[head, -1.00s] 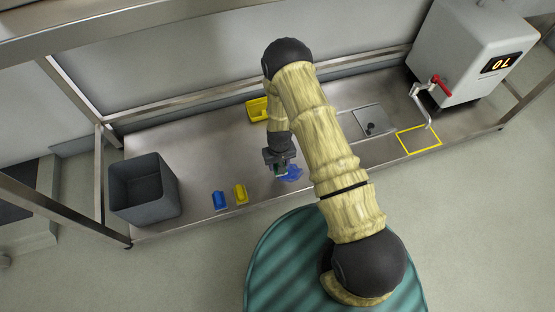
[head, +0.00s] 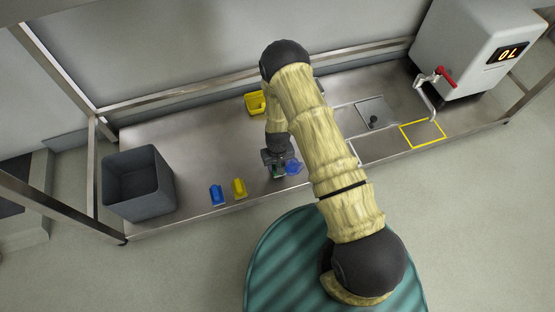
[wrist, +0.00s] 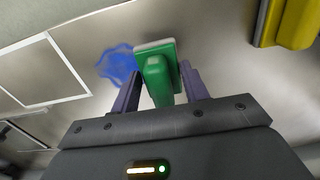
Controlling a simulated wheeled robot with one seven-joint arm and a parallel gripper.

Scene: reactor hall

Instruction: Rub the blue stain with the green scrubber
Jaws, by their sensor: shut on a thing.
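My gripper (head: 277,168) is shut on the green scrubber (wrist: 158,78), with a finger on each side of its handle in the wrist view. The scrubber has a pale pad at its far end; whether the pad touches the steel bench top I cannot tell. The blue stain (wrist: 119,65) lies on the bench just left of the scrubber in the wrist view. In the head view the stain (head: 294,168) shows just right of my gripper, and the scrubber is mostly hidden under the gripper.
A blue scrubber (head: 216,194) and a yellow scrubber (head: 239,188) stand left of my gripper on the bench (head: 180,150). A dark grey bin (head: 138,207) is at the left end. A yellow container (head: 255,102) is at the back. A machine with a display (head: 468,55) stands at the right.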

